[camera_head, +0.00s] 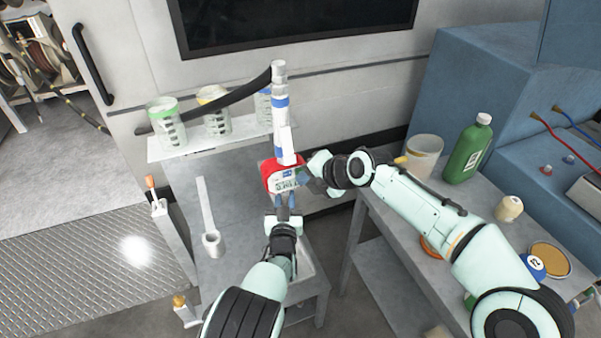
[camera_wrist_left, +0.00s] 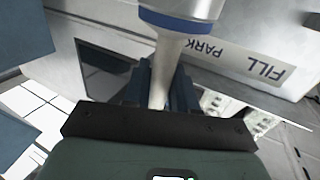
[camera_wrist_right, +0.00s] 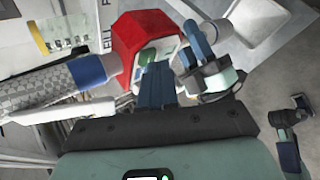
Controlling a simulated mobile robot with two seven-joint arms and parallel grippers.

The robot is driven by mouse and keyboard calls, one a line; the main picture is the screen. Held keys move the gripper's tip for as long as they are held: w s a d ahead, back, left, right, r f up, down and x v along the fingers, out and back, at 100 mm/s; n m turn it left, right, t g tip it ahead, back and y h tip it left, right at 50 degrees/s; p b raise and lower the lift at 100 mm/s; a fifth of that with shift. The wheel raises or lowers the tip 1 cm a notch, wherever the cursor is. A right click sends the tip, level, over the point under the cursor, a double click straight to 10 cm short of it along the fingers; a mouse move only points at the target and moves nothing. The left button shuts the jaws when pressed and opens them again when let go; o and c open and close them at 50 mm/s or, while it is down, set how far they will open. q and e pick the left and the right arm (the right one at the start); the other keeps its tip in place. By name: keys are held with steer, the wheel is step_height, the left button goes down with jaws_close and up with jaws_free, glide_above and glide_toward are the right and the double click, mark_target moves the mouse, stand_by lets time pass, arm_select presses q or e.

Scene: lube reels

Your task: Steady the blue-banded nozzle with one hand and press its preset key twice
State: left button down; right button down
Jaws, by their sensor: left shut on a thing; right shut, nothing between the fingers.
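The blue-banded nozzle (camera_head: 285,178) has a red body with a display face and a pale upper shaft with a blue band. My left gripper (camera_head: 284,203) comes from below and is shut on its thin spout, which shows between the fingers in the left wrist view (camera_wrist_left: 165,70). My right gripper (camera_head: 310,177) is at the right of the red body. In the right wrist view its fingers (camera_wrist_right: 157,85) are shut and empty, tips at the face of the red body (camera_wrist_right: 143,42). They hide part of the face, so I cannot tell whether they touch the key.
A shelf (camera_head: 190,148) with several banded jars is behind left. A roll (camera_head: 212,243) lies on the grey bench. A strip reading FILL and PARK (camera_wrist_left: 240,62) is near the spout.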

steer(key=shift+s+d, duration=0.3)
steer(key=shift+s, duration=0.5)
steer(key=s, duration=0.1)
steer(key=s+d, duration=0.1)
steer(key=s, duration=0.2)
steer(key=shift+s+d, duration=0.25)
steer(key=shift+s, duration=0.15)
arm_select(q)
steer(key=c, duration=0.8)
jaws_free()
